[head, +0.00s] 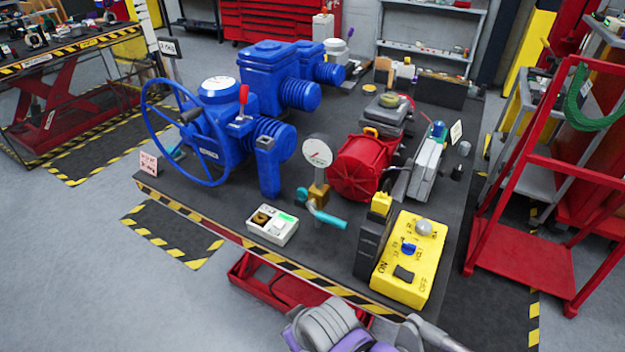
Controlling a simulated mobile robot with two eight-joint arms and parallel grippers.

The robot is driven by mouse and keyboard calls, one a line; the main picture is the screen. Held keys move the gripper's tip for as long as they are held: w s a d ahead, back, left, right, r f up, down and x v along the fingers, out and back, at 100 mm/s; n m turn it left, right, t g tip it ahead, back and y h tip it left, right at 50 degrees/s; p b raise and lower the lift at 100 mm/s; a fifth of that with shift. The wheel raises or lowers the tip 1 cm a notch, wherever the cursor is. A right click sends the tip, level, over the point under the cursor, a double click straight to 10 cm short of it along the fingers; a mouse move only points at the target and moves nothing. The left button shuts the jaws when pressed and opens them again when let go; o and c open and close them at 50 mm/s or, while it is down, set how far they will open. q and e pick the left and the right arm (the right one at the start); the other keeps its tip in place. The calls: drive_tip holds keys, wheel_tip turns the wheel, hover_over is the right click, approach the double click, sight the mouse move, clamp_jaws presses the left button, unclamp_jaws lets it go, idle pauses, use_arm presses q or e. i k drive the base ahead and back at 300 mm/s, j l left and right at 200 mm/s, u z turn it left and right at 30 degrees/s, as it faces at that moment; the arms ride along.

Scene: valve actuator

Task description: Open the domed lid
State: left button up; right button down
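A red round-fronted housing (358,170) with a ribbed, bulging face lies on its side on the dark tabletop (225,205), near the middle; it looks closed. A blue valve actuator (205,135) stands to the left, with a round raised cap (219,88) bearing a white dial on top, also closed. I cannot tell for certain which of these is the domed lid. Grey and purple parts of mine show at the bottom edge, in front of the table. No gripper fingers are visible, and nothing of mine touches the actuators.
A blue handwheel (183,132) sticks out at the left. A pressure gauge (317,152), a small white box (272,225) and a yellow control box (410,258) stand near the front edge. A red cart (515,200) stands close at the right. Floor at the left front is clear.

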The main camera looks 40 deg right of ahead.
sight(389, 115)
drive_tip(key=k+z, duration=0.1)
drive_tip(key=z, duration=0.35)
drive_tip(key=l+z, duration=0.1)
drive_tip(key=z, duration=0.35)
drive_tip(key=k+l+z, duration=0.1)
drive_tip(key=z, duration=0.3)
drive_tip(key=l+z, duration=0.15)
drive_tip(key=z, duration=0.3)
